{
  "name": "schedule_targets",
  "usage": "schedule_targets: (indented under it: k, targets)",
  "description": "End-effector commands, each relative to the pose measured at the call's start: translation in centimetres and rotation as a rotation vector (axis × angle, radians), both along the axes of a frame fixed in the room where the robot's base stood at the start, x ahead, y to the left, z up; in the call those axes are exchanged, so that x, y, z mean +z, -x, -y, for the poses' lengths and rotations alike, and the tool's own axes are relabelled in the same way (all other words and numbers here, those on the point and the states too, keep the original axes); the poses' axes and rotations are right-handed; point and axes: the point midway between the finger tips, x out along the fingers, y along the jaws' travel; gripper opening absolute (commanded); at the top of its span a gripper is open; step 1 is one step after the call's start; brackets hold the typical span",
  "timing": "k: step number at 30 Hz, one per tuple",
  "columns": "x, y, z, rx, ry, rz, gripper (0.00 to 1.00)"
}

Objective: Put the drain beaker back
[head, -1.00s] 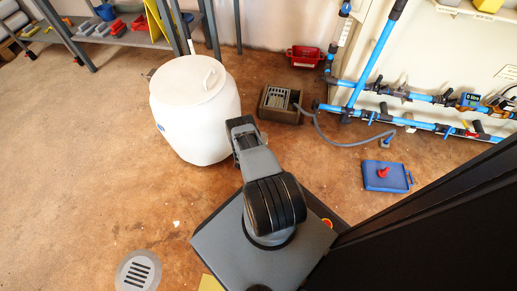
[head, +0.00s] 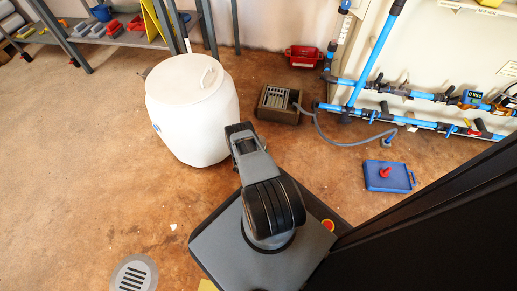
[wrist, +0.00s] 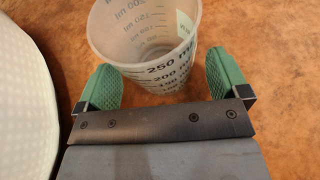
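The drain beaker (wrist: 145,45) is a clear measuring beaker with dark millilitre marks. It sits between the two green finger pads of my gripper (wrist: 165,88) in the wrist view, tilted in the picture with its open mouth toward the top. In the head view, my arm reaches away toward the white drum, and neither the beaker nor my fingertips can be made out.
The white lidded drum (head: 190,115) stands close left of my arm. A brown crate (head: 278,103), a red bin (head: 303,56) and a blue box (head: 387,177) are on the floor near the blue pipes (head: 400,119). A floor drain (head: 134,273) lies at lower left. The left floor is clear.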

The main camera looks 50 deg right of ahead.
Motion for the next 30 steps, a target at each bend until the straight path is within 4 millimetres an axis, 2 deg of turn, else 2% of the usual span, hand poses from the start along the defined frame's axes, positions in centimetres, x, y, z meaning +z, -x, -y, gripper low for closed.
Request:
schedule_targets:
  k: [9, 24, 30]
  targets:
    - [0.5, 0.0, 0.0, 0.0, 0.001, 0.001, 0.93]
    - [4.1, 2.3, -7.9, 0.004, 0.0, -0.002, 0.93]
    - [4.8, 3.0, -9.9, 0.002, 0.0, 0.0, 0.93]
